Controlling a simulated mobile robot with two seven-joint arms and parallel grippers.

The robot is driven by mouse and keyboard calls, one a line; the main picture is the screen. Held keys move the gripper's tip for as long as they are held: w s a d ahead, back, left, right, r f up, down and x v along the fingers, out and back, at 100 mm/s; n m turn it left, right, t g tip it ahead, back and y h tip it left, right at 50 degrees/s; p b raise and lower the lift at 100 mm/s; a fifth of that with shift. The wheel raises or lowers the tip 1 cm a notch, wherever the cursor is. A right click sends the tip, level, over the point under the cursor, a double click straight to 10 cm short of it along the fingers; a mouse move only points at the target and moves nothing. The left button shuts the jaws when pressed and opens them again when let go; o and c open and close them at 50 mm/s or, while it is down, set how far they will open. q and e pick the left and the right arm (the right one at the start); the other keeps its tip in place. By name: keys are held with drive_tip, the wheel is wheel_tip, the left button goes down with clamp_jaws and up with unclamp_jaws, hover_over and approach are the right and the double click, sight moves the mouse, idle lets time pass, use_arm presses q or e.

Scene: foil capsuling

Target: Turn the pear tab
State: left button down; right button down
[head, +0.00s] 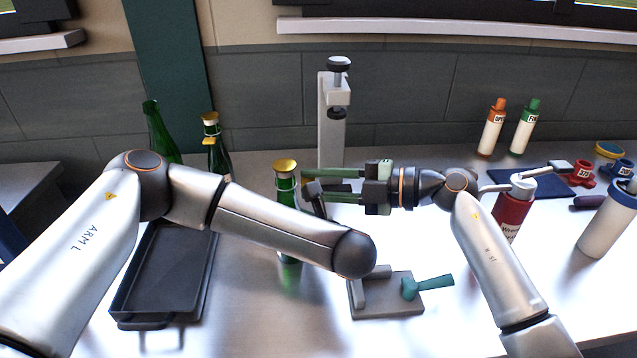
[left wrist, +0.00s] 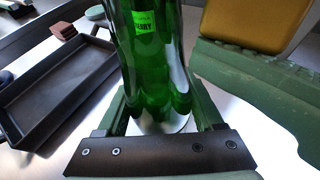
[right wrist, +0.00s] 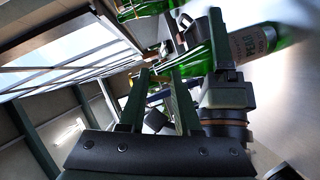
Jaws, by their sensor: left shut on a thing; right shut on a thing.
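The pear bottle (head: 286,190), green with a gold top (head: 285,166), stands upright in the middle of the table. In the right wrist view its pale label (right wrist: 252,45) reads PEAR; in the left wrist view it rises between the fingers of my left gripper (left wrist: 158,120). My left gripper is shut on this bottle, mostly hidden behind my arm in the head view. My right gripper (head: 307,184) is at the right side of the neck, shut on what looks like the gold tab (left wrist: 245,25), which shows close up above a green finger. The fingertip contact is not clear.
A dark tray (head: 165,275) lies left. Two other green bottles (head: 160,130) (head: 217,150) stand behind it. A grey press stand (head: 331,130) is at the back. A grey block with a teal lever (head: 428,286) is in front. Squeeze bottles (head: 492,130) (head: 525,130) and a red bottle (head: 512,215) stand right.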

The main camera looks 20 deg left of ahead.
drive_tip(key=shift+w+f+n+g+y, duration=0.15)
drive_tip(key=shift+n+g+y, duration=0.7)
drive_tip(key=shift+n, duration=2.35)
drive_tip(key=shift+f+n+g+y, duration=0.15)
drive_tip(key=shift+n+g+y, duration=0.65)
drive_tip(key=shift+n, duration=2.4)
drive_tip(key=shift+w+f+n+g+y, duration=0.15)
drive_tip(key=shift+n+g+y, duration=0.65)
drive_tip(key=shift+n, duration=2.4)
drive_tip(key=shift+s+n+t+y, duration=0.15)
drive_tip(key=shift+n+t+y, duration=0.1)
drive_tip(key=shift+n, duration=0.15)
drive_tip(key=c, duration=0.6)
unclamp_jaws()
drive_tip(key=shift+m, duration=0.5)
